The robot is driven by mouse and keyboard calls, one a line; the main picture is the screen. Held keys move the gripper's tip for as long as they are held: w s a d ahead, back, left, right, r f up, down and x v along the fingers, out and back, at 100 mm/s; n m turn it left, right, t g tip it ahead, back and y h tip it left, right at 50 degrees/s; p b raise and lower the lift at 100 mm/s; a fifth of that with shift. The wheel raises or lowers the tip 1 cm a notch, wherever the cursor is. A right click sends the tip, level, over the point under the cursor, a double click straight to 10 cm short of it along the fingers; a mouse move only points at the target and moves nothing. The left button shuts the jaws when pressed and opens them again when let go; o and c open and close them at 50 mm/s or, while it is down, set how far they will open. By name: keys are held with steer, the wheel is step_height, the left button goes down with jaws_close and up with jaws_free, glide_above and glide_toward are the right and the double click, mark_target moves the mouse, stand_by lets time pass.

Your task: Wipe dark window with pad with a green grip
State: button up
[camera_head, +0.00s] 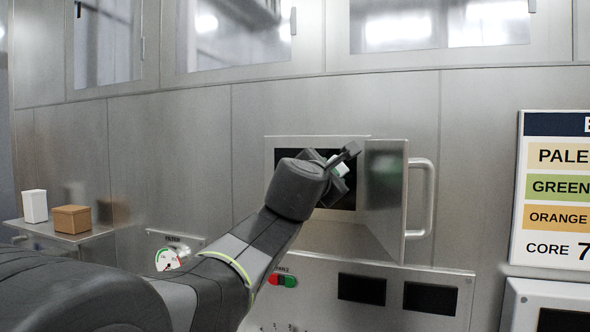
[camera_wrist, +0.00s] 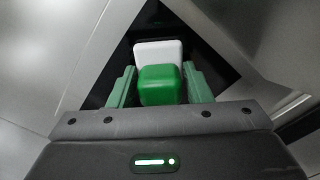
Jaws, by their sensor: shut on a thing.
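The dark window (camera_head: 345,194) is a black pane in a metal frame on the wall, partly hidden behind my arm and gripper. In the wrist view the dark window (camera_wrist: 222,52) lies beyond the pad. My gripper (camera_head: 346,160) is in front of the window. It is shut on the pad, whose green grip (camera_wrist: 160,85) sits between the two green fingers and whose white pad (camera_wrist: 158,51) faces the pane. The pad (camera_head: 338,166) shows only in small part in the head view. I cannot tell whether the pad touches the pane.
An open metal door with a handle (camera_head: 421,198) stands out just right of the window. A panel with red and green buttons (camera_head: 283,280) is below. A side shelf (camera_head: 92,233) at left holds a white box (camera_head: 35,206) and a brown box (camera_head: 72,219).

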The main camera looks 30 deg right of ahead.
steer(key=shift+s+d, duration=0.2)
steer(key=shift+s, duration=0.05)
steer(key=shift+a, duration=0.1)
steer(key=shift+v, duration=2.9)
steer(key=v, duration=0.3)
